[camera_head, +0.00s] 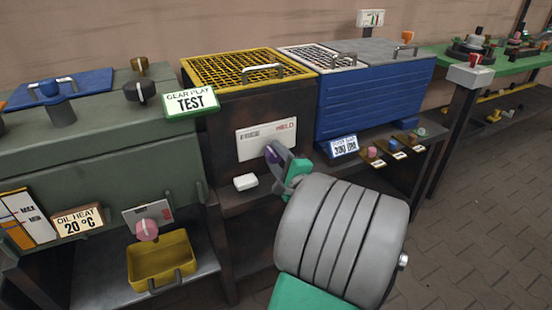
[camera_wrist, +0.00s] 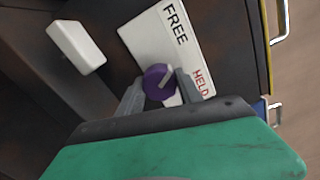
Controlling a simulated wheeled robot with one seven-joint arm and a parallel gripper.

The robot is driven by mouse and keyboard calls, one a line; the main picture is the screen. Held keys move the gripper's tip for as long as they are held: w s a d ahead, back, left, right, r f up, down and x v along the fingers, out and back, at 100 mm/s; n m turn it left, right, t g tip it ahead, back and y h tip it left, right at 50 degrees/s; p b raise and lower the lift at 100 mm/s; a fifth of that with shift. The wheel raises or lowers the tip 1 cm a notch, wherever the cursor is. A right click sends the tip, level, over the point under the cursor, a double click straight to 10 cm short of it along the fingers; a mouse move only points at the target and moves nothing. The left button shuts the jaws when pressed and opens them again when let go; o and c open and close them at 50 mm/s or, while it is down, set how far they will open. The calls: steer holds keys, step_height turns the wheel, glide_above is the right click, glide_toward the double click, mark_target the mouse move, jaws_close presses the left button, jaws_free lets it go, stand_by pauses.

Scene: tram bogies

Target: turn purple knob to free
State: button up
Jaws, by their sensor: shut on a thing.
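The purple knob (camera_head: 272,154) sits on a white plate (camera_head: 262,143) on the dark front of the cabinet under the yellow mesh lid. In the wrist view the purple knob (camera_wrist: 158,82) has a pale pointer line, and the plate (camera_wrist: 150,45) reads FREE at one end and HELD at the other. The pointer line appears to lean toward the HELD side. My gripper (camera_head: 281,160) is at the knob, its two grey fingers on either side of it. In the wrist view my gripper (camera_wrist: 159,88) is shut on the knob.
A white block (camera_head: 245,182) sticks out below the plate. A yellow bin (camera_head: 160,262) stands at lower left under a pink knob (camera_head: 147,230). A blue box (camera_head: 372,100) and a shelf with small coloured knobs (camera_head: 372,153) are at right. Paved floor is open at lower right.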

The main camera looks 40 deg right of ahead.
steer(key=shift+n+b, duration=0.3)
steer(key=shift+n, duration=0.8)
steer(key=o, duration=1.4)
steer(key=shift+c, duration=0.2)
steer(key=p+v, duration=0.1)
steer(key=v, duration=0.6)
steer(key=shift+s+a, duration=0.2)
steer(key=shift+s, duration=0.2)
